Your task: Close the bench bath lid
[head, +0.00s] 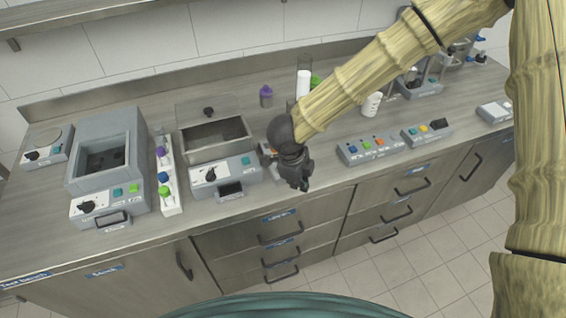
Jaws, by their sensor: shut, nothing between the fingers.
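My gripper (303,186) is dark, shut and empty. It points down near the bench's front edge, to the right of the bath and apart from the lid. My wrist partly hides a small device just right of the bath.
Left of the bath stand a rack with coloured caps (170,198) and a larger grey unit (90,193). Behind my arm are a purple-capped bottle (266,97) and a white cylinder (303,84). Button boxes (370,149) stand to the right. Drawers with handles line the front below.

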